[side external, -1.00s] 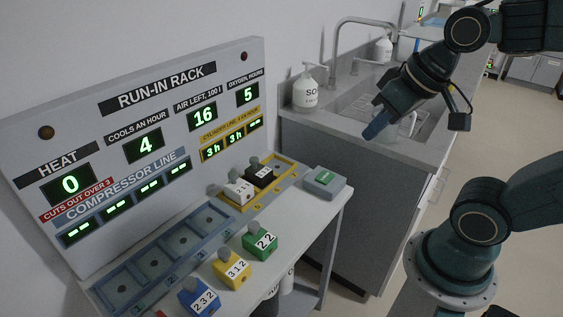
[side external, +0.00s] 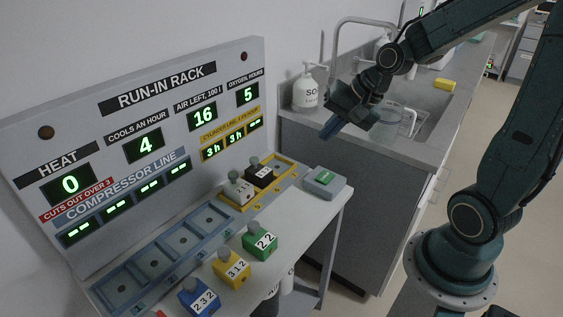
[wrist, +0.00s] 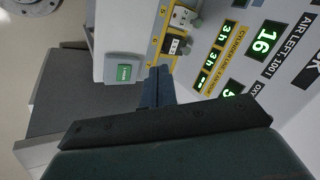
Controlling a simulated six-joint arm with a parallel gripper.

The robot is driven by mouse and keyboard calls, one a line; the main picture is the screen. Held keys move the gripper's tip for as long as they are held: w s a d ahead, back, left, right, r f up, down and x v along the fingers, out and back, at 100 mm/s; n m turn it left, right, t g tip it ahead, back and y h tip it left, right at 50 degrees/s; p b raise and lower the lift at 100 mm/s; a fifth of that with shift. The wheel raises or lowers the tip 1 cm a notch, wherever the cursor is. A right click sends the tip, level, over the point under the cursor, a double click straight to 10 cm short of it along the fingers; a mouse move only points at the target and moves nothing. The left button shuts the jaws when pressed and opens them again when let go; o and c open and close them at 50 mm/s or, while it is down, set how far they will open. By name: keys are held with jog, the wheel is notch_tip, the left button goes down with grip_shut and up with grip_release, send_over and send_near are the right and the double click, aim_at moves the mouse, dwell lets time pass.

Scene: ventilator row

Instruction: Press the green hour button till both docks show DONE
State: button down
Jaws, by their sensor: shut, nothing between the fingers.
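The green hour button (side external: 325,178) sits on a grey box at the right end of the rack's shelf; it also shows in the wrist view (wrist: 124,72). A white block (side external: 238,191) and a black block (side external: 262,174) stand in the yellow cylinder-line docks (side external: 285,176). The cylinder-line display (side external: 235,139) reads 3 h, 3 h and dashes, with no DONE showing. My gripper (side external: 329,131) is shut and empty, above and apart from the button, in front of the sink counter. In the wrist view its fingers (wrist: 158,84) point toward the shelf beside the button.
The panel (side external: 150,110) shows heat 0, cools an hour 4, air left 16, oxygen hours 5. Green (side external: 260,241), yellow (side external: 232,269) and blue (side external: 199,297) blocks stand along the shelf front. The blue compressor docks (side external: 182,240) look empty. A soap bottle (side external: 306,91) stands behind my gripper.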

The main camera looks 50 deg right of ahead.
jog(key=w+d+f+m, duration=0.3)
jog(key=d+f+m, duration=0.2)
jog(key=m+t, duration=0.3)
jog(key=m, duration=0.5)
send_over(329, 177)
jog(key=shift+f, duration=2.7)
jog(key=shift+f, duration=0.1)
jog(key=shift+f, duration=4.3)
jog(key=shift+f, duration=0.8)
jog(key=shift+r, duration=0.8)
